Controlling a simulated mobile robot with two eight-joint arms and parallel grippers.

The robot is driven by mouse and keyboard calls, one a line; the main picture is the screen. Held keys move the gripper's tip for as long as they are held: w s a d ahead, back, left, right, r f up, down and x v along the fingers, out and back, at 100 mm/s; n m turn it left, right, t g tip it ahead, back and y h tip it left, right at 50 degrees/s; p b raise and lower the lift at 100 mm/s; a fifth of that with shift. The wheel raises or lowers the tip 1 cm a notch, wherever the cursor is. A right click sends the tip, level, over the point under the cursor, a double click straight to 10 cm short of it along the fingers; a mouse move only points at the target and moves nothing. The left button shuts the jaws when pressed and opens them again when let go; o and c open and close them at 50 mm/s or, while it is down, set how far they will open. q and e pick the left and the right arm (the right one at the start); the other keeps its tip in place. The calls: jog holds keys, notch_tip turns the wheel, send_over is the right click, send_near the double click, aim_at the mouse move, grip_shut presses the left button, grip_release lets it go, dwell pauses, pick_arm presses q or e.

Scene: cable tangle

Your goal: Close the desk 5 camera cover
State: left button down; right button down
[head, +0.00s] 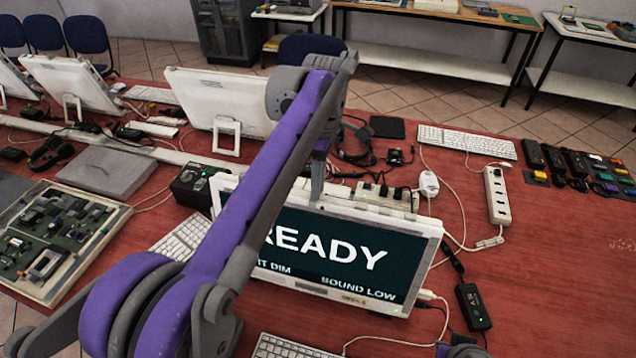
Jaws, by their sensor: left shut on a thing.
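The desk monitor (345,250) stands on the red table and faces me, tilted back. Its dark screen reads "READY", with "SOUND LOW" below, and a small label on its lower bezel seems to read "DESK 5". My left arm crosses in front of the screen's left part. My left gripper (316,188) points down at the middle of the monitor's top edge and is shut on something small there. The camera cover is too small and too hidden by the gripper to make out, so its position cannot be told.
A power strip (497,195), a white mouse (428,183) and loose cables lie right of the monitor. A keyboard (465,141) lies behind. A black adapter (473,306) is at front right. A tray of parts (60,238) is at left. Open table lies at far right.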

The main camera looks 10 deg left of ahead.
dwell(0.5)
pick_arm(q)
jog(key=d, duration=0.2)
jog(key=shift+d+r, duration=0.1)
jog(key=shift+d, duration=0.2)
pick_arm(e)
jog(key=shift+w+a+r, duration=0.1)
jog(key=shift+w+r, duration=0.05)
jog(key=shift+r, duration=0.2)
pick_arm(q)
jog(key=c, duration=1.2)
grip_release()
jog(key=o, duration=0.5)
jog(key=shift+d, duration=0.1)
jog(key=p+v, duration=0.2)
jog(key=v, duration=0.8)
jog(key=shift+w+r+p, duration=0.1)
jog(key=shift+r+p, duration=0.25)
pick_arm(e)
jog(key=r, duration=0.1)
jog(key=w+r, duration=0.1)
jog(key=r, duration=0.1)
jog(key=shift+w, duration=0.15)
